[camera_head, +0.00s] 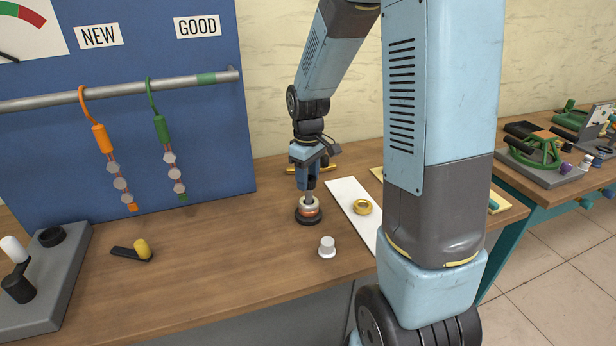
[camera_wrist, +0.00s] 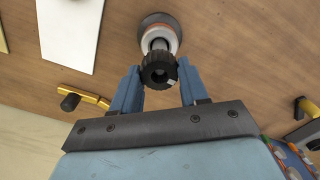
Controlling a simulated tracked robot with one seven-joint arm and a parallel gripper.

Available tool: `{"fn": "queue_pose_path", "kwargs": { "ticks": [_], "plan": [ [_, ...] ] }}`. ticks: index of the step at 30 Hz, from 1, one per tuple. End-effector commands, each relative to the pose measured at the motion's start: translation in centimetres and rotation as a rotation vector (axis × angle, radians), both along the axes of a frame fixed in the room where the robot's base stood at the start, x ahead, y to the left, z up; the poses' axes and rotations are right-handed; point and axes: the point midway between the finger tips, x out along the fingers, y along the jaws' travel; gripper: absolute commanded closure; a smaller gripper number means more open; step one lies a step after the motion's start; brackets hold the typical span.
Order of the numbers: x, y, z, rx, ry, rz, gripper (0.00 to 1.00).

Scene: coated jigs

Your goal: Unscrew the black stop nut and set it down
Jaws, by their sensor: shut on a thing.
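The black stop nut (camera_wrist: 158,71) is a ribbed knob between the two blue fingers of my gripper (camera_wrist: 160,78) in the wrist view. My gripper is shut on it, and it lines up with a metal post (camera_wrist: 159,42). I cannot tell whether the nut is still on the thread. The post rises from a round stand with pale and orange rings on a black base (camera_wrist: 150,19). In the head view my gripper (camera_head: 306,186) points down right over this stand (camera_head: 309,214), and the nut is not clearly visible there.
A white strip (camera_head: 343,193) with a gold ring (camera_head: 362,207) lies right of the stand. A white knob (camera_head: 327,247) stands in front. A yellow-capped black lever (camera_head: 141,249) lies left. A blue board (camera_head: 120,120) stands behind left. Bare wood lies between lever and stand.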

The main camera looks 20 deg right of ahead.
Motion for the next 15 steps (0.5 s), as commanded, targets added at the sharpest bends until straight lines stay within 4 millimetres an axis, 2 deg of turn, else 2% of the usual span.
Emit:
{"fn": "queue_pose_path", "kwargs": {
  "ticks": [6,15],
  "plan": [
    [-0.01,-0.07,0.01,-0.001,-0.001,0.115,0.73],
    [-0.02,-0.08,0.02,-0.001,-0.001,0.135,0.73]
  ]
}}
